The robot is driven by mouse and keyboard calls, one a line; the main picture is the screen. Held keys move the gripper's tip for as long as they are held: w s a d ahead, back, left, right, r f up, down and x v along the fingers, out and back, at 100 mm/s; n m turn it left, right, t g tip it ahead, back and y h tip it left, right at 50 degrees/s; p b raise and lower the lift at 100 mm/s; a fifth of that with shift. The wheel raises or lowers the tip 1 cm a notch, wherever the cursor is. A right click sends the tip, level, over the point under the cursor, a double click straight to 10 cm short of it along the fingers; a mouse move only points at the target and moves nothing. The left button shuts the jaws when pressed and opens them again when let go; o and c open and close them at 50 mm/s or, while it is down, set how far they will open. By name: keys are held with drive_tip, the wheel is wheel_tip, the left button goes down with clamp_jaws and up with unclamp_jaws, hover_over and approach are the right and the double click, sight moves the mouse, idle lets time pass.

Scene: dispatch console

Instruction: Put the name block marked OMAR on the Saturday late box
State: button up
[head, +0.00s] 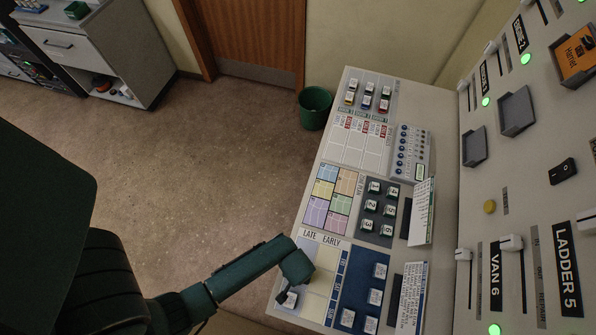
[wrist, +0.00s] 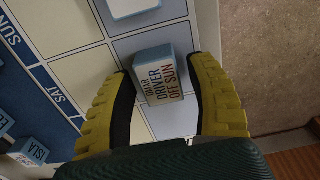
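The OMAR block (wrist: 158,80), blue-grey with a white label face reading OMAR, DRIVER, OFF SUN, is between my gripper's fingertips in the wrist view. It appears to sit in the grey late column, level with the SAT label, slightly turned. My gripper (wrist: 160,72) has yellow-backed, black-padded fingers on both sides of it. A narrow gap shows at the right finger; the left finger is very near or touching. In the head view, my gripper (head: 288,296) is down over the LATE and EARLY board (head: 318,285), and its fingers are partly hidden.
Another block (wrist: 132,6) lies in the late column by the SUN row. Several name blocks (head: 375,297) stand on the blue panel to the right; one reads ISLA (wrist: 35,150). The desk's edge (wrist: 208,30) is close by. A green bin (head: 314,108) stands on the floor.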

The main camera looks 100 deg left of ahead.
wheel_tip(320, 180, up, 12)
drive_tip(key=p, duration=0.2)
drive_tip(key=w+a+r+m+t+y, duration=0.3)
drive_tip(key=w+a+r+m+t, duration=0.15)
drive_tip(key=w+r, duration=0.75)
drive_tip(key=w+d+r+m+t+y, duration=0.15)
drive_tip(key=w+r+m+t, duration=0.3)
drive_tip(key=w+r, duration=0.8)
drive_tip(key=w+d+r+m+t, duration=0.2)
drive_tip(key=w+d+r+t, duration=0.15)
drive_tip(key=r, duration=0.45)
drive_tip(key=w+d+r+m+t, duration=0.1)
drive_tip(key=w+d+r+t, duration=0.15)
drive_tip(key=d+r, duration=0.45)
drive_tip(key=s+d+r+m+t+h, duration=0.1)
drive_tip(key=d+r+t, duration=0.1)
drive_tip(key=r, duration=0.5)
drive_tip(key=s+d+r+m+t+h, duration=0.2)
drive_tip(key=d+r, duration=0.2)
drive_tip(key=r, duration=0.3)
drive_tip(key=s+d+r+m+t+h, duration=0.1)
drive_tip(key=d+r+m+t+h, duration=0.1)
drive_tip(key=r, duration=0.6)
drive_tip(key=shift+s+d+t, duration=0.35)
drive_tip(key=shift+d+t, duration=0.25)
drive_tip(key=shift+d, duration=0.4)
